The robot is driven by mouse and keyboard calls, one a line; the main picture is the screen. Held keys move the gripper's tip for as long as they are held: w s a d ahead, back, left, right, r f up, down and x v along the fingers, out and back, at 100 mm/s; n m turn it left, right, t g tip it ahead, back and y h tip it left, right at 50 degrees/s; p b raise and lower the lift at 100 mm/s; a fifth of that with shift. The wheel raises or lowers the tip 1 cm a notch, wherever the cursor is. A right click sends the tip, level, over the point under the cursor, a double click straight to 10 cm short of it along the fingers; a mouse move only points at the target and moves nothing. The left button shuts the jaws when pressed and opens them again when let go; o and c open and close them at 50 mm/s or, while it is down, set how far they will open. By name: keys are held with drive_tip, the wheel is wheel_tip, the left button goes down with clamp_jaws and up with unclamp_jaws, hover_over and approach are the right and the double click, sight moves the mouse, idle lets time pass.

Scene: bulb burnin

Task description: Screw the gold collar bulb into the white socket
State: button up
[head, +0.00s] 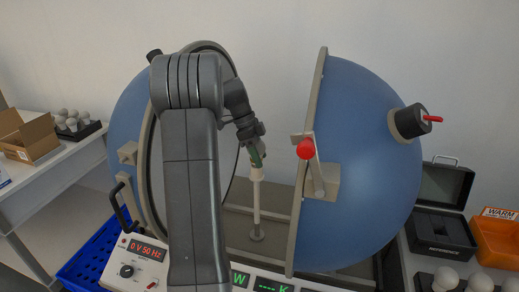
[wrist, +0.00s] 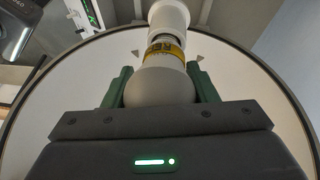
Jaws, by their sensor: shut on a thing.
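The gold collar bulb (wrist: 160,82) sits between the green fingers of my gripper (wrist: 160,90) in the wrist view, with its gold collar (wrist: 165,52) showing. The collar end is at the white socket (wrist: 169,17); I cannot tell how far the bulb is inside it. In the head view my gripper (head: 256,155) is at the top of the white post (head: 257,205) that carries the socket (head: 256,173), between the two sphere halves. The bulb is mostly hidden there by my gripper.
The open blue sphere halves (head: 365,165) stand close on both sides of my arm. A red-knobbed latch (head: 306,149) juts from the right half's rim. A control box (head: 135,265) reads 0 V 50 Hz. An orange bin (head: 497,240) and several bulbs (head: 446,277) are at right.

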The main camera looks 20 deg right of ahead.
drive_tip(key=m+y+p, duration=0.1)
drive_tip(key=m, duration=0.2)
drive_tip(key=shift+s+a+m+g, duration=0.1)
drive_tip(key=shift+s+m+g, duration=0.05)
drive_tip(key=shift+m+g, duration=0.25)
drive_tip(key=o, duration=0.9)
drive_tip(key=shift+c, duration=0.2)
